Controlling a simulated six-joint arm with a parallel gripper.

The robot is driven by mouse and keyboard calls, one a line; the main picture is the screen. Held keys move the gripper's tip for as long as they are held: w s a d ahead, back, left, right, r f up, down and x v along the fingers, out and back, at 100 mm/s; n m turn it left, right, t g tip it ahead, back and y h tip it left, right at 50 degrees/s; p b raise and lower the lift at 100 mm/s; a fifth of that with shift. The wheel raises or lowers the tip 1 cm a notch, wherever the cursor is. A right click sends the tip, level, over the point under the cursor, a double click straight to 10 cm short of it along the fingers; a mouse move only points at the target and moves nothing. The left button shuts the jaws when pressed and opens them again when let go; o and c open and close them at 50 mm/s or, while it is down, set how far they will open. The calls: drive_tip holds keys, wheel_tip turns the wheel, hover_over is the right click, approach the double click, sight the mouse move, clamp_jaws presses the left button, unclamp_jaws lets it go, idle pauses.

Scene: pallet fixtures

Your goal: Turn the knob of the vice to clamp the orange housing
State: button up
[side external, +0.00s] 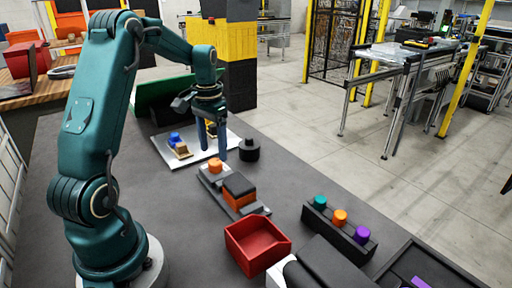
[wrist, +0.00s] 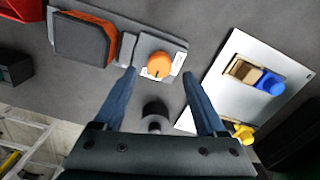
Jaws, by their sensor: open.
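The vice (side external: 251,209) is a long grey fixture on the dark table. My gripper (side external: 211,149) is above the knob, fingers pointing down. In the wrist view its open fingers (wrist: 160,73) lie on either side of the knob, with nothing between them that I can see held.
A black round piece (side external: 249,150) stands close beside the knob. A white plate (side external: 213,146) behind carries blue, tan and yellow pieces. A red bin (side external: 256,243) and a rack (side external: 318,218) with teal, orange and purple knobs stand nearer the camera.

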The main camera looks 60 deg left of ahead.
sight(215, 161)
drive_tip(key=shift+f, duration=1.85)
clamp_jaws()
